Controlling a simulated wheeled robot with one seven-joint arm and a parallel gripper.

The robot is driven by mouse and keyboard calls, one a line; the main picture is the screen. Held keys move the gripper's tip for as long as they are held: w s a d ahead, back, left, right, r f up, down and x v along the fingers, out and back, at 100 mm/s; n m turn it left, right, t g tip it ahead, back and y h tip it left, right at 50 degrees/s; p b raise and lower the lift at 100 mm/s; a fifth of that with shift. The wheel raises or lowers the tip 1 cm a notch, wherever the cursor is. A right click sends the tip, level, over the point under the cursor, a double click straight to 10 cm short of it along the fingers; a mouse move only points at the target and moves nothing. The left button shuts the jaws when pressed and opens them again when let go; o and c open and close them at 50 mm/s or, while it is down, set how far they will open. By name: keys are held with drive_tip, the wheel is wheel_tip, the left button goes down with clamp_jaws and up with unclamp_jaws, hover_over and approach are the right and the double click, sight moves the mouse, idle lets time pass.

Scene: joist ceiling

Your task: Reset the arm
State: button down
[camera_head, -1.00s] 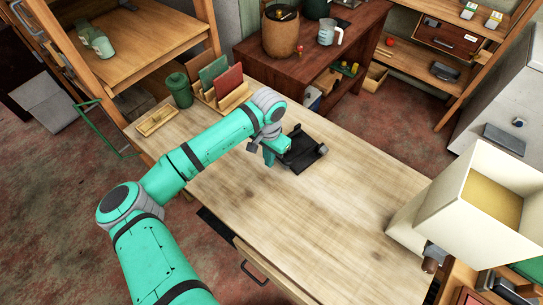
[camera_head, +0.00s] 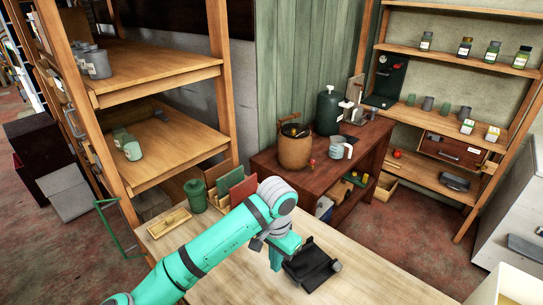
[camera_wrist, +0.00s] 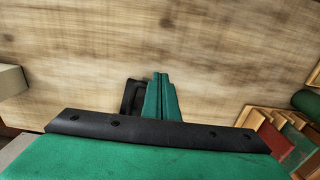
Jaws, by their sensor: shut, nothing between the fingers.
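My teal arm reaches over the wooden workbench (camera_head: 215,275), its elbow bent up and its wrist low over the middle. My gripper (camera_head: 276,262) points down at the bench; its teal fingers (camera_wrist: 160,80) lie together in the wrist view, with nothing visible between them. A black flat piece with raised ends (camera_head: 312,265) is just right of the fingers in the head view; part of a black shape shows beside them in the wrist view. I cannot tell whether the fingertips touch the bench.
A green canister (camera_head: 196,196), a shallow wooden tray (camera_head: 169,223) and upright books in a rack (camera_head: 238,190) stand on the bench near the arm. A dark red side table (camera_head: 345,165) stands behind. A cream box-shaped object (camera_head: 510,287) is at lower right. The bench's right part is clear.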

drive_tip(key=d+r+n+t+h, duration=0.25)
drive_tip(key=d+t+h, duration=0.7)
drive_tip(key=d, duration=1.95)
drive_tip(key=s+a+f+n+t+y, duration=0.2)
drive_tip(key=s+a+f+n, duration=0.1)
drive_tip(key=s+a+f, duration=0.1)
drive_tip(key=s+a+f+n+t+y, duration=0.2)
drive_tip(key=s+a+f+n, duration=0.2)
drive_tip(key=s+a, duration=0.3)
drive_tip(key=s+a+f+n+t+y, duration=0.2)
drive_tip(key=s+a+f+n, duration=0.1)
drive_tip(key=s+a+f, duration=0.2)
drive_tip(key=shift+s+a+n+y, duration=0.25)
drive_tip(key=shift+s+a, duration=0.45)
drive_tip(key=shift+a, duration=0.2)
drive_tip(key=s+a, duration=0.2)
drive_tip(key=s, duration=0.1)
drive_tip(key=s+a+y, duration=0.1)
drive_tip(key=s+a, duration=0.2)
drive_tip(key=s, duration=0.1)
drive_tip(key=s+a+m+y, duration=0.1)
drive_tip(key=s+a, duration=0.1)
drive_tip(key=s, duration=0.2)
drive_tip(key=shift+a+f, duration=0.4)
drive_tip(key=s+a+r+m+y, duration=0.1)
drive_tip(key=s+a+r+m, duration=0.2)
drive_tip(key=s+a, duration=0.2)
drive_tip(key=v, duration=0.3)
drive_tip(key=shift+s+a, duration=0.2)
drive_tip(key=shift+s, duration=0.1)
